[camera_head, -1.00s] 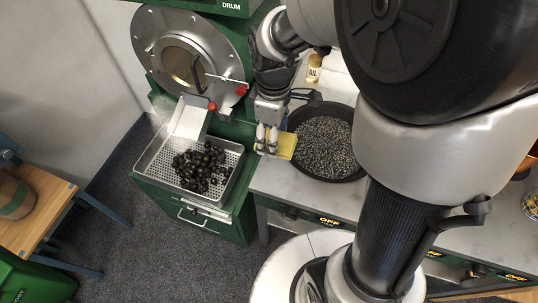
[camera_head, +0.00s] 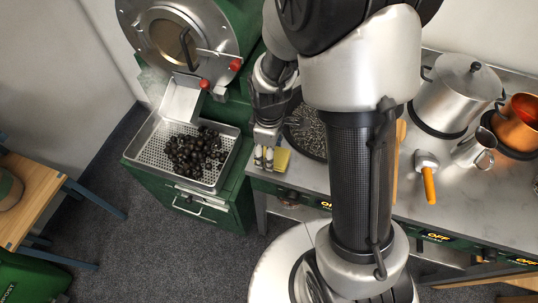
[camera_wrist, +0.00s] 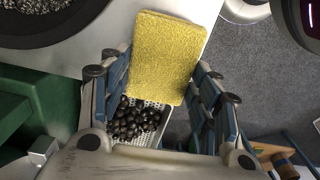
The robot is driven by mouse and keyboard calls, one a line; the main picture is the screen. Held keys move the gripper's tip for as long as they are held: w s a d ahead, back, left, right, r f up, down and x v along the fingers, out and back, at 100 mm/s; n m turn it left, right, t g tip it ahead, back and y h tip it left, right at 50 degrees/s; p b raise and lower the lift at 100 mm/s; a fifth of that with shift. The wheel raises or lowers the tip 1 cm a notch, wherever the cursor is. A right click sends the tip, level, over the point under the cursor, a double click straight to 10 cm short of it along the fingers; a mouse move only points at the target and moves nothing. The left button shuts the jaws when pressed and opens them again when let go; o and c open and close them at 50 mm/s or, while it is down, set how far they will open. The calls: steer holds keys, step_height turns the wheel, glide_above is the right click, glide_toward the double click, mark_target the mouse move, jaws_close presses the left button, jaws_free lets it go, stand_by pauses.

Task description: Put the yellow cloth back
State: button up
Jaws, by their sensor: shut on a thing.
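The yellow cloth (camera_wrist: 168,55) is a flat, rough-textured rectangle between my fingers in the wrist view. It shows as a small yellow patch (camera_head: 282,160) in the head view, by the left front edge of the grey counter (camera_head: 310,178). My gripper (camera_head: 264,158) is shut on the cloth and points down. In the wrist view my gripper's fingers (camera_wrist: 160,110) stand on both sides of the cloth. I cannot tell whether the cloth touches the counter.
A perforated tray (camera_head: 150,150) of dark chestnuts sits left, below the drum (camera_head: 150,40). A black pan (camera_head: 296,138) of dark grains is behind my gripper.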

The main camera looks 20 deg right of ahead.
step_height(320, 180, down, 2)
steer(key=shift+f, duration=0.15)
steer(key=o, duration=0.9)
